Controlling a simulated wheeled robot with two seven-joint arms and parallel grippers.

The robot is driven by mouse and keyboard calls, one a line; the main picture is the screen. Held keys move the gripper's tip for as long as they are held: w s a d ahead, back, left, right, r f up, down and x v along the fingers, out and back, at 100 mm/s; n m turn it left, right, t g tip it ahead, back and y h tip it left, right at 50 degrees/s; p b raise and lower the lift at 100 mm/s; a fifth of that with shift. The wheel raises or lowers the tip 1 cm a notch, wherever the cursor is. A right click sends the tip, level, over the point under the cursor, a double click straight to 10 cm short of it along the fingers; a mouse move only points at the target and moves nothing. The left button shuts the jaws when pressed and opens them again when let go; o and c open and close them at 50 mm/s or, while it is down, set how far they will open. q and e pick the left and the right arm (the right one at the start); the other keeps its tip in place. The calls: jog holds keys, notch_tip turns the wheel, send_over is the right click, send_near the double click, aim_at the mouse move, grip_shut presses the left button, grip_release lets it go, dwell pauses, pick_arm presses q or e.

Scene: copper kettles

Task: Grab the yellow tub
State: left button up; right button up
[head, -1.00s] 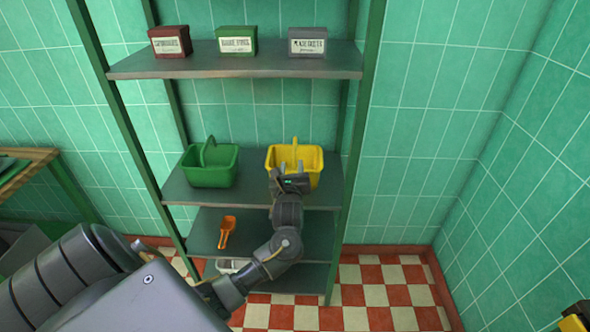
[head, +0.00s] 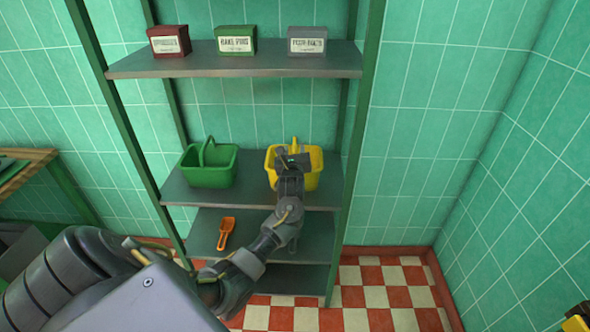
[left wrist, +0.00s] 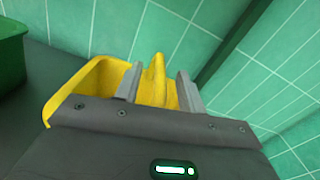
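The yellow tub (head: 314,170) stands on the middle shelf, toward its right end, with its handle raised. My left gripper (head: 293,155) is in front of it and over its near rim, hiding part of it. In the left wrist view, the two grey fingers of my left gripper (left wrist: 159,78) are apart. The upright handle of the yellow tub (left wrist: 78,93) shows between them, with a gap on each side. Whether a finger touches the tub I cannot tell. My right gripper is not in view.
A green tub (head: 208,170) stands to the left on the same shelf (head: 250,192). An orange scoop (head: 226,233) lies on the shelf below. Three labelled boxes, red (head: 169,41), green (head: 236,40) and grey (head: 307,41), stand on the top shelf. Green posts frame the rack.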

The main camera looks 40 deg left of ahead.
pick_arm(q)
jog(key=shift+w+a, duration=0.3)
jog(key=shift+w, duration=0.1)
grip_shut()
jog(key=shift+r, duration=0.1)
